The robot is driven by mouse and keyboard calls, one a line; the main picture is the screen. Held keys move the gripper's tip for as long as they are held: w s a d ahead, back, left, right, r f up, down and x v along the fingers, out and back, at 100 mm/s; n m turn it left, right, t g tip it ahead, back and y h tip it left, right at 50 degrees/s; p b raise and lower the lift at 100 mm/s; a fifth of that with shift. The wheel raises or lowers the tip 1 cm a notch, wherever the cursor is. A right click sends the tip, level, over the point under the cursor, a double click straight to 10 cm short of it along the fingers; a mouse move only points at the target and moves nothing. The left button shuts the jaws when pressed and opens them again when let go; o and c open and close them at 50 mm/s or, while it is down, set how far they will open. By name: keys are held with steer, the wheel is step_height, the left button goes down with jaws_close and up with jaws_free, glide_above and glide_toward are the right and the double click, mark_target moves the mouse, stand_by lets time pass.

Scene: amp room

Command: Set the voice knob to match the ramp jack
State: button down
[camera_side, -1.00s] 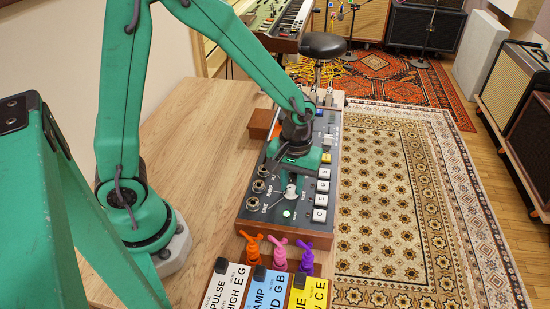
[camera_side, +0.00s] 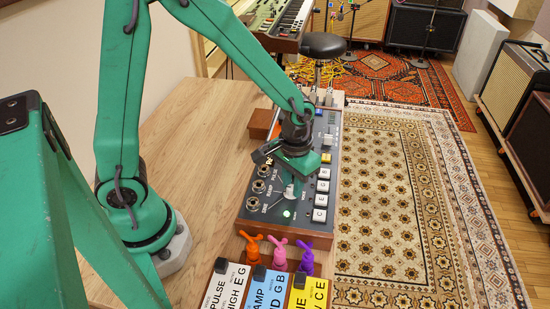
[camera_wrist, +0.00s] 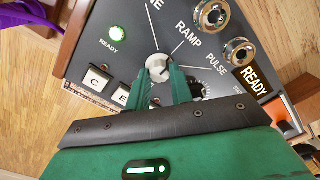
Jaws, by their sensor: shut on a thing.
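The voice knob is a small pale round knob (camera_wrist: 157,66) on the dark panel of the synth box (camera_side: 247,212). My gripper (camera_wrist: 158,80) is shut on it, with one green finger on each side. Printed lines fan out from the knob toward the jack labels. The knob's pointer is too small to read surely. The ramp jack (camera_wrist: 210,15) is a metal ring beyond the RAMP label, and it also shows in the side view (camera_side: 258,186). The pulse jack (camera_wrist: 238,50) is beside it. In the side view my gripper (camera_side: 290,187) reaches down and partly hides the knob.
A green READY light (camera_wrist: 118,34) is lit near the knob. Square lettered keys (camera_side: 321,200) line the right of the panel. Orange (camera_side: 251,245), pink (camera_side: 279,252) and purple (camera_side: 306,258) plugs stand in front, behind lettered cards (camera_side: 268,289). The wooden tabletop (camera_side: 205,130) left of the box is clear.

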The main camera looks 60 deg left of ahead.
steer(key=shift+d, duration=0.1)
steer(key=c, duration=1.2)
jaws_free()
steer(key=shift+c, duration=0.2)
steer(key=shift+r, duration=0.1)
steer(key=shift+r, duration=3.85)
